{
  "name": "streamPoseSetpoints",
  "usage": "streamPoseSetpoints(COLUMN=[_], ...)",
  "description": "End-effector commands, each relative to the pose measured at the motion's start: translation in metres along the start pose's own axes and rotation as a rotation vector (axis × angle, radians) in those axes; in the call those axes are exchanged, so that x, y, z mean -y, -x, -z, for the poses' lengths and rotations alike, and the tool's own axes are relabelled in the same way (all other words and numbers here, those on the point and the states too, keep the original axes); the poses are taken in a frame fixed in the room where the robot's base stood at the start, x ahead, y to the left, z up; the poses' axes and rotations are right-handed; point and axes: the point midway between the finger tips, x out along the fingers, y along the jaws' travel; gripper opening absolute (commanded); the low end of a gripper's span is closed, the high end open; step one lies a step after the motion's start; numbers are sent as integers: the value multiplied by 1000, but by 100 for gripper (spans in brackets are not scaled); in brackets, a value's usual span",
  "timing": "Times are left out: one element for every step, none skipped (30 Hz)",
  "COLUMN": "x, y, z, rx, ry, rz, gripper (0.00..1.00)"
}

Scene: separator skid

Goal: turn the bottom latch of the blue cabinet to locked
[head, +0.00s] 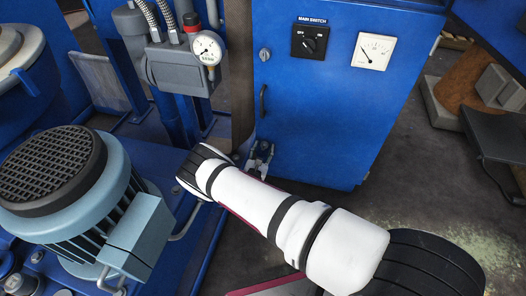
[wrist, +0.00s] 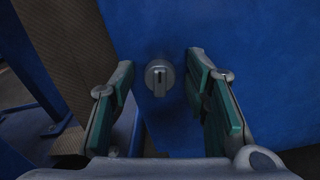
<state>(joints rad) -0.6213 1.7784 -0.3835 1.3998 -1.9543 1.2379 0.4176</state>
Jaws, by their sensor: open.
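The blue cabinet (head: 320,125) stands at the upper middle of the head view, and its blue face fills much of the wrist view (wrist: 255,75). The bottom latch (wrist: 159,77) is a small round grey knob with an upright grip bar and a dark mark near its top. My gripper (wrist: 160,66) is open, with one green-padded finger on each side of the latch and a visible gap on both sides. In the head view my gripper (head: 261,157) is at the cabinet's lower left edge, and the bottom latch cannot be made out there.
Another latch (head: 264,54), a dark door handle (head: 263,101), a main switch (head: 310,41) and a meter (head: 374,51) are on the cabinet. A motor (head: 60,180) and a pressure gauge (head: 207,48) stand to the left. Floor to the right is partly clear.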

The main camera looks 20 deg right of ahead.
Motion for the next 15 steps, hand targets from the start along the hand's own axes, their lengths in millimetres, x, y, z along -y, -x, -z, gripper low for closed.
streamPoseSetpoints(x=[0, 0, 0, 0, 0, 0, 0, 0, 0, 0, 0, 0, 0, 0, 0], y=[-1, -1, -1, -1, -1, -1, -1, -1, -1, -1, -1, -1, -1, -1, -1], z=[0, 0, 0, 0, 0, 0, 0, 0, 0, 0, 0, 0, 0, 0, 0], rx=[0, 0, 0, 0, 0, 0, 0, 0, 0, 0, 0, 0, 0, 0, 0], ry=[0, 0, 0, 0, 0, 0, 0, 0, 0, 0, 0, 0, 0, 0, 0], rz=[0, 0, 0, 0, 0, 0, 0, 0, 0, 0, 0, 0, 0, 0, 0], gripper=[43, 43, 43, 43, 43, 43, 43, 41, 32, 25, 18, 9, 2, 0, 0])
